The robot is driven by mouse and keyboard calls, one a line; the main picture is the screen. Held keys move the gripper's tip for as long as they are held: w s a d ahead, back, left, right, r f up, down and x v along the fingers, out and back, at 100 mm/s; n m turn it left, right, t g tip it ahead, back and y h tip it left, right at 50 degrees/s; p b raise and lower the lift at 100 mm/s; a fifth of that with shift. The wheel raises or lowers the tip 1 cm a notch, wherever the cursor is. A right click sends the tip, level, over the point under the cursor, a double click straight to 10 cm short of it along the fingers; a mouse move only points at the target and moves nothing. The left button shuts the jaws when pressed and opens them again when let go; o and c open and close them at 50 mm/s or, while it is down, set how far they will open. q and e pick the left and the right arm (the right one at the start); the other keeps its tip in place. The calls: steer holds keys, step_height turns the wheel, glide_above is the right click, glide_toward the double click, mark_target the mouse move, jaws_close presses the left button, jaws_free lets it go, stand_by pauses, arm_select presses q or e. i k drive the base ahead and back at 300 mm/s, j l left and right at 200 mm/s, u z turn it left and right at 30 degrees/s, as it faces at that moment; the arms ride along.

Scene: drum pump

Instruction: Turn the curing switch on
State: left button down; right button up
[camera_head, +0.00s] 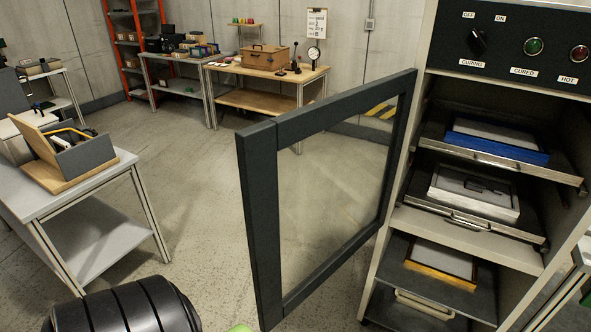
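The curing switch (478,41) is a black rotary knob on the dark control panel at the top right. OFF is marked at its upper left and ON at its upper right, with a CURING label below. Its pointer seems to lean up-left towards OFF, though it is small. The panel tops a pale curing cabinet (408,165), whose dark-framed glass door (262,220) stands open to the left. Neither gripper shows in the head view; a ribbed black part of my own arm is at the bottom left.
A green lamp (533,46) and a red lamp (578,54) sit right of the switch. Shelves below hold a blue-framed tray (500,144), a white tray (474,194) and a yellow-edged one (440,262). A grey table (75,195) stands left. Open floor lies between it and the door.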

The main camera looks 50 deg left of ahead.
mark_target(478, 38)
steer(key=j+z, duration=0.15)
steer(key=j, duration=0.9)
steer(key=k+j+z, duration=0.15)
steer(key=j, duration=0.9)
steer(key=i+j, duration=0.05)
